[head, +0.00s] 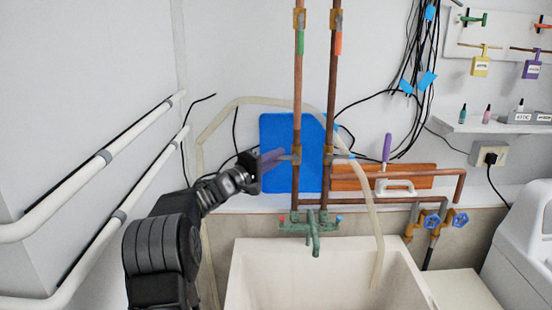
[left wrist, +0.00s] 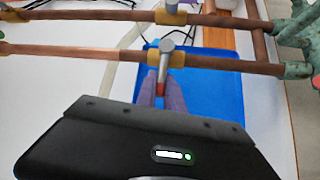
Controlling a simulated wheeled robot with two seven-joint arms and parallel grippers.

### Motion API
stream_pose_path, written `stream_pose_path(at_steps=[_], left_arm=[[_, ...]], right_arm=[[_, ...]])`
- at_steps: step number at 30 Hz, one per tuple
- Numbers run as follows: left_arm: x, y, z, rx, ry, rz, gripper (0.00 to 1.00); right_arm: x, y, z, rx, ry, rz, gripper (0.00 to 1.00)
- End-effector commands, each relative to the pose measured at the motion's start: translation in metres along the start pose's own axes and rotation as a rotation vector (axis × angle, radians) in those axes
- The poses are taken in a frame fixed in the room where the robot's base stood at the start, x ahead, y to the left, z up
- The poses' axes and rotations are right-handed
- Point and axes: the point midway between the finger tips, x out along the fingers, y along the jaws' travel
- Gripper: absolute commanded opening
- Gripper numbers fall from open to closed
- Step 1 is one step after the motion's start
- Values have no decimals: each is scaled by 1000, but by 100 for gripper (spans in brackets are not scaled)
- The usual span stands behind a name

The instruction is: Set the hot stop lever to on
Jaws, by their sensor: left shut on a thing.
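My left gripper (head: 270,158) reaches in from the left to the lower brass valve (head: 296,155) on the left copper pipe (head: 298,110). In the left wrist view its purple fingers (left wrist: 162,92) are closed around a lever with a grey stem (left wrist: 166,48) and a little red showing between the fingers. This lever sticks out sideways from its pipe (left wrist: 215,62), roughly square to it. Most of its handle is hidden by the fingers. I see no label naming it as the hot stop. My right gripper is out of view.
A second copper pipe (head: 332,110) with its own valve (head: 328,155) runs close alongside. A blue board (head: 278,130) stands behind. A green tap (head: 311,228) and white sink (head: 250,262) lie below. A pale hose (head: 368,200) hangs over the sink.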

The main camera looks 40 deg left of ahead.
Motion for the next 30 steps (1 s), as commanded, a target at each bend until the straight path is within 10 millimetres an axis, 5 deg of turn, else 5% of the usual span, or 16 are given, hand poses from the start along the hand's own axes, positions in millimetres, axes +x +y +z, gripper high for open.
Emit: stream_pose_path(at_steps=[11, 24, 30], left_arm=[[0, 0, 0, 3, 0, -5, 0], [3, 16, -2, 119, -33, -117, 0], [5, 20, -1, 225, -61, -216, 0]], right_arm=[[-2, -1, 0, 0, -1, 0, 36], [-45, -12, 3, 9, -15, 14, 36], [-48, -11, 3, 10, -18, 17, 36]])
